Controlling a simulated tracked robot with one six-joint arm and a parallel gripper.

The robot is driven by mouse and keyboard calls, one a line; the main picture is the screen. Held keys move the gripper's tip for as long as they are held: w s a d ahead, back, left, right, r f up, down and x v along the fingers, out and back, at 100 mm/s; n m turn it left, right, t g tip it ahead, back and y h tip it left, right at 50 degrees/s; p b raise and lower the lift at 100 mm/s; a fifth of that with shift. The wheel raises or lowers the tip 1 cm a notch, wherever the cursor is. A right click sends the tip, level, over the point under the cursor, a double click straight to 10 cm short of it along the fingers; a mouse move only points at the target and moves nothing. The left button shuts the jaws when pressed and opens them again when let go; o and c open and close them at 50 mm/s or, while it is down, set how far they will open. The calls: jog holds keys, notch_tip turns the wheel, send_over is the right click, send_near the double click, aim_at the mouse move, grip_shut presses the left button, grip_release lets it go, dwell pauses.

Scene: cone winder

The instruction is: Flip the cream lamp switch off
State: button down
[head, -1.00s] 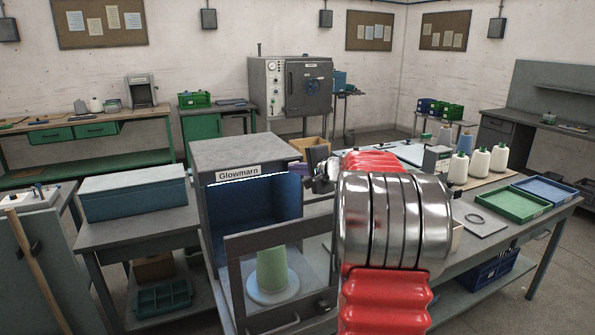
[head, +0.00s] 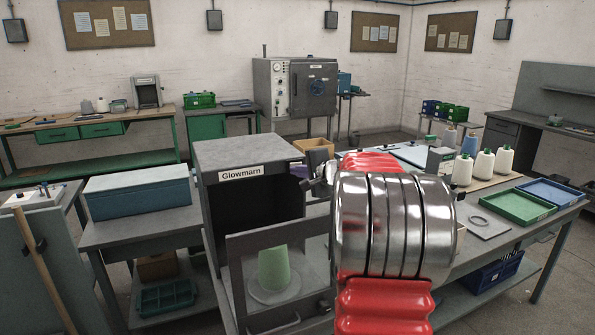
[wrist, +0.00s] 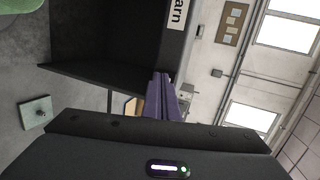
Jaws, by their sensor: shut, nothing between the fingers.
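The grey lamp cabinet labelled Glowmarn (head: 245,152) stands on a bench with its framed door open at the front. Its inside (head: 255,205) is dark, with no lamp glow. A pale green cone (head: 274,268) stands on a round base behind the door frame. In the wrist view the purple fingers (wrist: 161,90) are shut together, empty, close to the cabinet edge. I cannot make out the cream lamp switch; whether the fingers touch it is not visible.
The open door frame (head: 283,238) projects in front of the cabinet. A blue box (head: 140,195) sits on the bench to the left. White cones (head: 484,165) and a green tray (head: 519,206) are on the right-hand bench.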

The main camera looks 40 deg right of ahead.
jog(key=s+a+r, duration=0.3)
jog(key=s+a, duration=0.2)
jog(key=s, duration=0.5)
jog(key=shift+s+a, duration=0.2)
jog(key=shift+a, duration=0.15)
dwell(0.4)
